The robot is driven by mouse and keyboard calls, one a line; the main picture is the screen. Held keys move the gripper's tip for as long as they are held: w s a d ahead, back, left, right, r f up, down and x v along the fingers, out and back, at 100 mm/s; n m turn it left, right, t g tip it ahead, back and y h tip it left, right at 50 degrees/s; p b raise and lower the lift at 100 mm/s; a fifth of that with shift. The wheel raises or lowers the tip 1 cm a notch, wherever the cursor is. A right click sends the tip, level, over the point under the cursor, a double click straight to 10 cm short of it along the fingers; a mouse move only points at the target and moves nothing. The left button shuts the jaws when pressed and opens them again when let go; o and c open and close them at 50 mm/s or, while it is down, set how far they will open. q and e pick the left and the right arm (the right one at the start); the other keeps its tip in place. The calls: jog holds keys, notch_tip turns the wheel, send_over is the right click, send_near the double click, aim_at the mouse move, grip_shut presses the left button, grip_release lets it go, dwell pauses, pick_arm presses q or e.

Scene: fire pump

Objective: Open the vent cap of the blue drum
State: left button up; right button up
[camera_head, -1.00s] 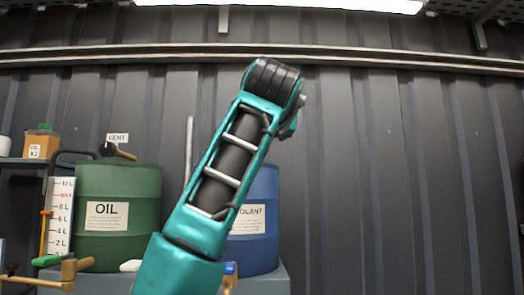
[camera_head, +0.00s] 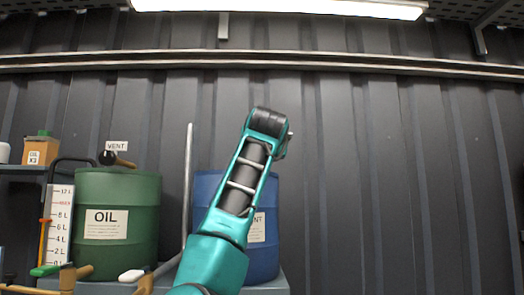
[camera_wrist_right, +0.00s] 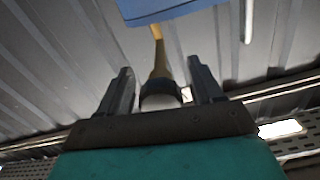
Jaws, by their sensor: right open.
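The blue drum (camera_head: 263,222) stands at the middle of the head view, partly covered by my teal arm; its label is half hidden. In the right wrist view, which is turned over, the drum (camera_wrist_right: 165,10) shows at the top edge. A brass stem (camera_wrist_right: 158,58) runs from it to a dark, pale-ended vent cap (camera_wrist_right: 160,92). My right gripper (camera_wrist_right: 161,88) is open, one finger on each side of the cap, with small gaps visible. In the head view my arm hides the vent cap, and the gripper cannot be made out. My left gripper is not in view.
A green oil drum (camera_head: 117,190) with a VENT sign (camera_head: 117,146) and its own dark-capped brass vent (camera_head: 108,158) stands left. A grey upright pipe (camera_head: 188,170) rises between the drums. A level scale (camera_head: 60,225) is at far left. The wall on the right is clear.

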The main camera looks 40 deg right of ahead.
jog(key=c, duration=1)
jog(key=shift+c, duration=0.2)
